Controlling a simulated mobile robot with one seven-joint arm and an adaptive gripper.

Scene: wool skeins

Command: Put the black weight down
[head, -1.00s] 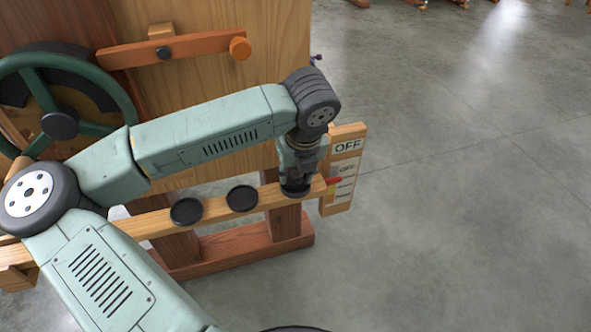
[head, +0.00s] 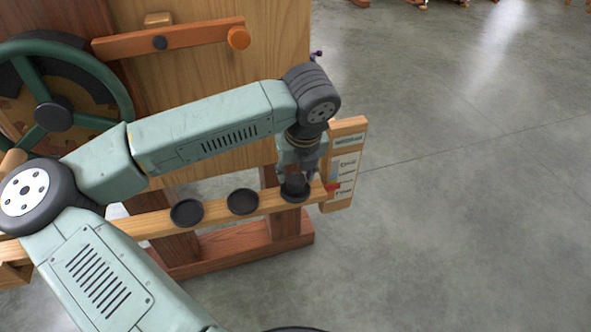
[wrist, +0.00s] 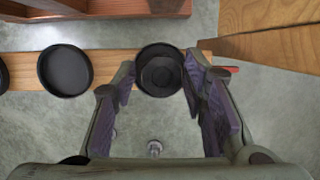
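The black weight (wrist: 160,75) sits in the right-hand black dish (wrist: 160,91) on the wooden beam (wrist: 111,69). In the wrist view it is a dark, faceted shape inside the dish's round rim. My gripper (wrist: 161,62) is above this dish, with its two fingers spread to either side and clear gaps to the weight. In the head view my gripper (head: 297,178) hangs over the right end of the beam, and the weight is hard to make out there against the dark dish.
Two other black dishes, the middle one (head: 243,202) and the left one (head: 187,213), look empty. A wooden sign board (head: 345,165) stands by the beam's right end with a red tip (head: 332,187) near it. A green handwheel (head: 55,115) is at left. Open floor lies right.

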